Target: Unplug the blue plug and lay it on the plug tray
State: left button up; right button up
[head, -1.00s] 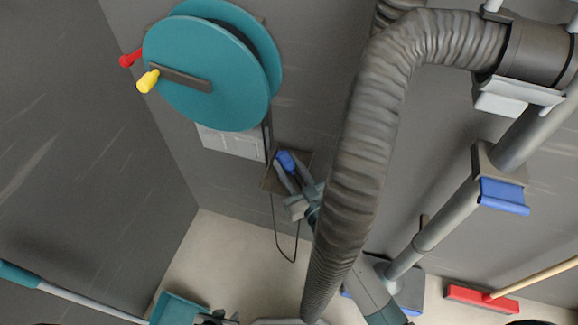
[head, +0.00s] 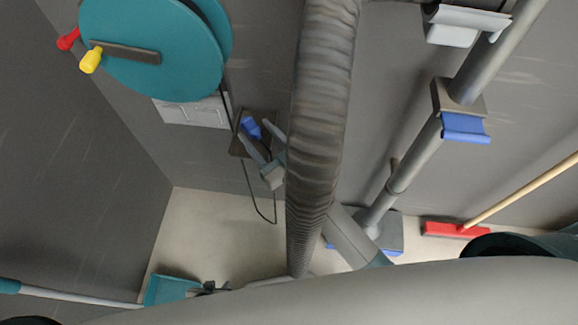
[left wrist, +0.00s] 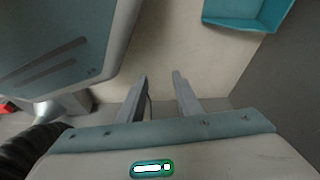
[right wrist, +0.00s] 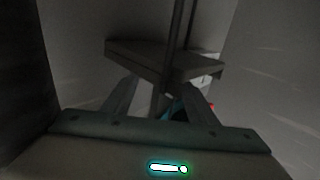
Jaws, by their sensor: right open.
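The blue plug (head: 251,128) is at a dark brown plate (head: 240,145) on the wall, below the teal reel. My right gripper (head: 265,140) is open, its fingers pointing up at the plug and plate. I cannot tell whether the fingers touch the plug. In the right wrist view the open right gripper (right wrist: 160,95) faces a dark slab (right wrist: 150,55); the plug cannot be made out there. My left gripper (left wrist: 163,80) is open and empty above the pale floor; it shows small and dark at the bottom of the head view (head: 210,288). I cannot clearly identify the plug tray.
The teal reel (head: 160,50) has red and yellow handles. A light grey panel (head: 193,111) sits below it. A black cord (head: 247,190) hangs in a loop. A thick ribbed hose (head: 322,110) runs beside my right gripper. A teal dustpan (head: 170,289) and red broom (head: 455,229) are low down.

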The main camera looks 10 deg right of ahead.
pick_arm(q)
jog(key=shift+s+a+f+g+b, duration=0.1)
jog(key=shift+s+a+g+b, duration=0.2)
jog(key=shift+a, duration=0.2)
jog(key=shift+s+a+f+g+b, duration=0.1)
jog(key=shift+s+a+g+b, duration=0.1)
jog(key=shift+a+b, duration=0.2)
pick_arm(e)
jog(key=v, duration=1.5)
pick_arm(q)
jog(key=shift+s+d, duration=0.1)
jog(key=shift+d, duration=0.4)
jog(key=shift+f, duration=0.1)
jog(key=shift+s+a, duration=0.1)
